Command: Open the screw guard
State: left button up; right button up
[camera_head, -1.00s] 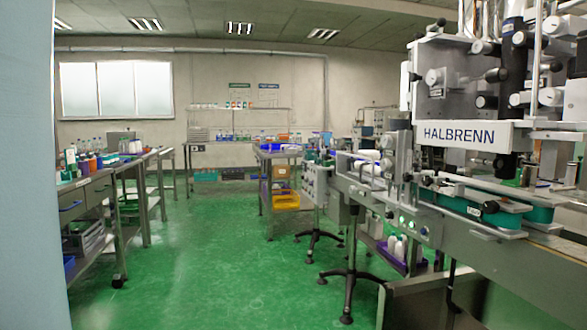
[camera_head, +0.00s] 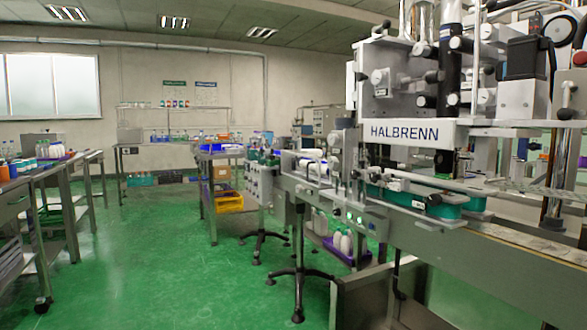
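The sleeve applicator (camera_head: 405,133), a grey and white machine with the name HALBRENN on its front, stands at the right in the head view. A conveyor (camera_head: 470,230) runs along its front, with teal side belts (camera_head: 410,198) beside it. I cannot make out which part is the screw guard; a conveyor section with white cylindrical parts (camera_head: 308,165) lies left of the machine. Neither of my grippers is in view.
Steel benches with bottles (camera_head: 50,150) stand at the left. A cart with a yellow crate (camera_head: 228,201) stands in the middle distance. Tripod feet (camera_head: 298,290) stick out below the conveyor. The green floor (camera_head: 170,270) is clear in between.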

aim_at(303, 166)
jog(key=i+j+z, duration=0.1)
jog(key=i+j, duration=0.25)
jog(key=i+j+z, duration=0.15)
jog(key=i+j, duration=0.25)
jog(key=i+j+z, duration=0.1)
jog(key=i+j, duration=0.3)
jog(key=i+j+z, duration=0.15)
jog(key=i+j, duration=0.15)
jog(key=j, duration=0.15)
jog(key=i+j+z, duration=0.1)
jog(key=i+j, duration=0.25)
jog(key=j, duration=0.15)
jog(key=i+j+z, duration=0.1)
jog(key=i+j, duration=0.2)
jog(key=j, duration=0.2)
